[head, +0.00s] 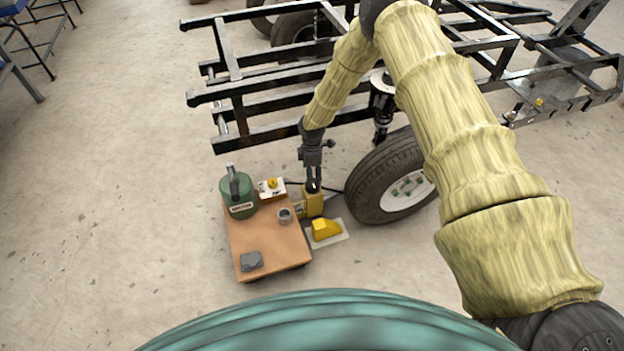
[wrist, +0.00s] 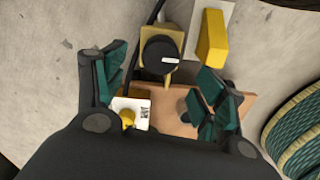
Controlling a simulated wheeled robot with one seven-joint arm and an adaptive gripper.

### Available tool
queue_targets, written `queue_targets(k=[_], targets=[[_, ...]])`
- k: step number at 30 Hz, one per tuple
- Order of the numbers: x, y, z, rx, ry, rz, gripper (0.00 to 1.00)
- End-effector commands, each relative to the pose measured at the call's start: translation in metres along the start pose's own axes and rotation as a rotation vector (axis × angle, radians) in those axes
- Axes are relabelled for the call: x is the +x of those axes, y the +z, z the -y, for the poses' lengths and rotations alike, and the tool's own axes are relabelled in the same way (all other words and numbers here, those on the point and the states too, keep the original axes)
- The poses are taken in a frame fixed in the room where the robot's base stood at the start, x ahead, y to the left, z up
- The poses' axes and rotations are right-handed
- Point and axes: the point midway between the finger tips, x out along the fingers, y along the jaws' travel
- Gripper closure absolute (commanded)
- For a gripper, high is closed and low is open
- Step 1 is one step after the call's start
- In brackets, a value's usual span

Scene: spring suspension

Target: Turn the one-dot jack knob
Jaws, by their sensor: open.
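A yellow box (head: 313,203) stands at the right edge of a low wooden board. In the wrist view, a dark round knob (wrist: 160,54) with a white mark sits on this box (wrist: 176,36). A white box (head: 265,190) with a yellow knob (head: 273,183) stands on the board; this yellow knob also shows in the wrist view (wrist: 128,118) beside a small printed label. I cannot make out dots on either knob. My gripper (head: 314,184) points down just above the yellow box. In the wrist view, its fingers (wrist: 164,76) are apart and empty, with the dark knob between and beyond them.
The wooden board (head: 276,240) also carries a green canister (head: 237,197), a grey cup (head: 285,215) and a grey block (head: 251,261). A yellow wedge (head: 325,229) lies on a pale plate to the right. A tyre (head: 375,187) and black frame (head: 255,135) are close by.

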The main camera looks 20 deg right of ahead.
Motion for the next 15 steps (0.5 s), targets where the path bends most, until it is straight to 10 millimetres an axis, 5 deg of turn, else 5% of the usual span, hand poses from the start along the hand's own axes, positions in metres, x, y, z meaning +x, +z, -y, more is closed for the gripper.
queue_targets(k=[6, 15], targets=[[-0.031, 0.000, 0.000, -0.001, 0.001, 0.000, 0.29], [-0.047, 0.000, 0.001, -0.001, -0.001, 0.001, 0.29]])
